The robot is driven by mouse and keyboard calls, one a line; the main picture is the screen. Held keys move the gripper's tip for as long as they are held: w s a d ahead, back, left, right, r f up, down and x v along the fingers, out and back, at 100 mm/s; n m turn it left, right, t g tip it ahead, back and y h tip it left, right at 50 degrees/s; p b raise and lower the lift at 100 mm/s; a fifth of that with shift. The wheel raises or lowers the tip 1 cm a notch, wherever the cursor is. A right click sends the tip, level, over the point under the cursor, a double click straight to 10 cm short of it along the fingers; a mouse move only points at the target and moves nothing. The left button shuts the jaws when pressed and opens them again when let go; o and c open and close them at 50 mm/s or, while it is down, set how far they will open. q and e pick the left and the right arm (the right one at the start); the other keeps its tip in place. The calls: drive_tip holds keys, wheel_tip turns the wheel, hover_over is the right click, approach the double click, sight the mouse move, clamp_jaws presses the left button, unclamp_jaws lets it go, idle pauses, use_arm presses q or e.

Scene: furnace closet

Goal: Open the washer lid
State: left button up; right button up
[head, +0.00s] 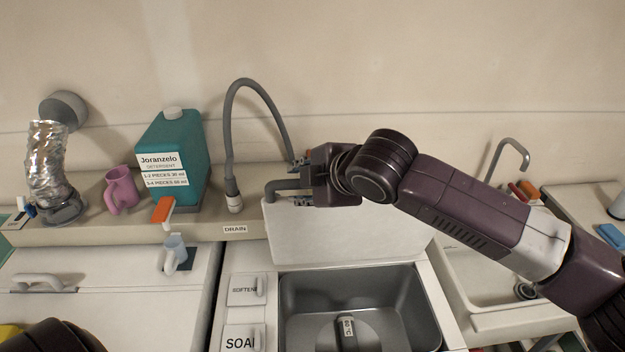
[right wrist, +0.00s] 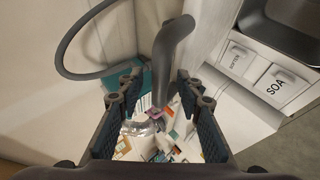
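The washer lid (head: 345,238) is a white panel standing up behind the open washer tub (head: 438,318), so the grey inside shows. A grey bent handle (head: 283,186) is at the lid's upper left edge. My right gripper (head: 300,183) is at this handle, one finger on each side of it in the head view. In the right wrist view the gripper (right wrist: 160,100) has its fingers wide apart, with the grey handle (right wrist: 171,62) between and beyond them; I see no grip on it. My left gripper is not in view.
A drain hose (head: 228,130), teal detergent jug (head: 188,160) and pink mug (head: 121,190) stand on the back ledge. Softener and soap drawers (head: 246,290) are left of the tub. A sink (head: 470,275) is at the right. A closed white top with a handle (head: 40,281) is at the left.

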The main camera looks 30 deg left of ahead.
drive_tip(key=v, duration=1)
drive_tip(key=shift+d, duration=0.2)
drive_tip(key=shift+s, duration=0.1)
